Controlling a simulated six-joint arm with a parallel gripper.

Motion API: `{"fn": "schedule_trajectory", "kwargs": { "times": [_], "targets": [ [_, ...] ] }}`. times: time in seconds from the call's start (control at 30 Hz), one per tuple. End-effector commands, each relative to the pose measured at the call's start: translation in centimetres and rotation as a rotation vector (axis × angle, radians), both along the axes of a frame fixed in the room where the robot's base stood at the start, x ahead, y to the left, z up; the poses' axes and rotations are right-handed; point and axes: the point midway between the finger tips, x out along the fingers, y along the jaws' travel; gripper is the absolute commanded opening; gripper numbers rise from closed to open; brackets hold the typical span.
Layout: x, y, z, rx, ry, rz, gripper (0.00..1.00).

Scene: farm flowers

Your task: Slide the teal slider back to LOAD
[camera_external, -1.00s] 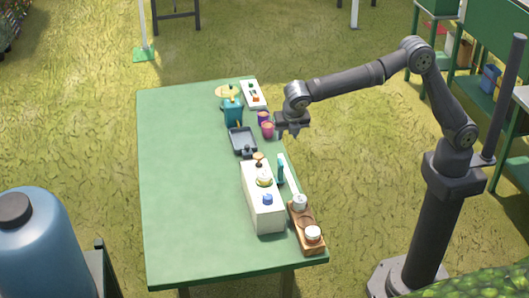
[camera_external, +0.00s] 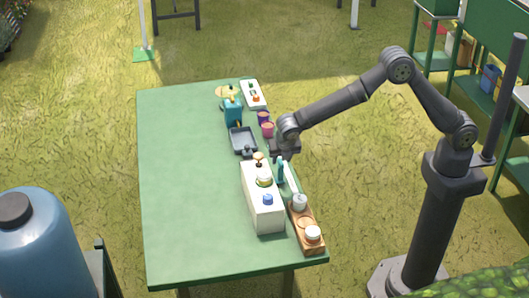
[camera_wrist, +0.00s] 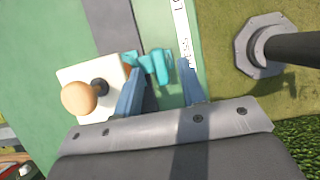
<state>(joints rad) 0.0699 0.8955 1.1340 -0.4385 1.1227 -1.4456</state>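The teal slider (camera_external: 281,171) stands upright at the table's right edge, beside a white strip (camera_external: 291,178). In the wrist view the teal slider (camera_wrist: 156,65) lies just ahead of and partly between my fingertips, left of the white strip (camera_wrist: 181,30) with small dark lettering, too small to read. My gripper (camera_wrist: 163,78) is open, with one blue finger on each side of the slider's near end. In the external view my gripper (camera_external: 281,156) is just above and behind the slider. Whether a finger touches it I cannot tell.
A white box (camera_external: 262,205) with knobs is close left of the slider; its round wooden knob (camera_wrist: 78,98) is near my left finger. A wooden tray (camera_external: 304,222) with jars is in front. A grey tray (camera_external: 242,140) and cups (camera_external: 267,129) are behind. The table's left half is clear.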

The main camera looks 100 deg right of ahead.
Motion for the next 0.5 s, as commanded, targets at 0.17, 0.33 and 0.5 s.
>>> {"fn": "schedule_trajectory", "kwargs": {
  "times": [0.17, 0.33, 0.5],
  "targets": [
    [-0.04, -0.47, -1.23, 0.0, 0.001, 0.0, 0.37],
    [-0.02, -0.51, -1.37, 0.0, 0.0, 0.0, 0.37],
    [-0.02, -0.51, -1.34, 0.0, 0.0, 0.001, 0.27]
  ]
}}
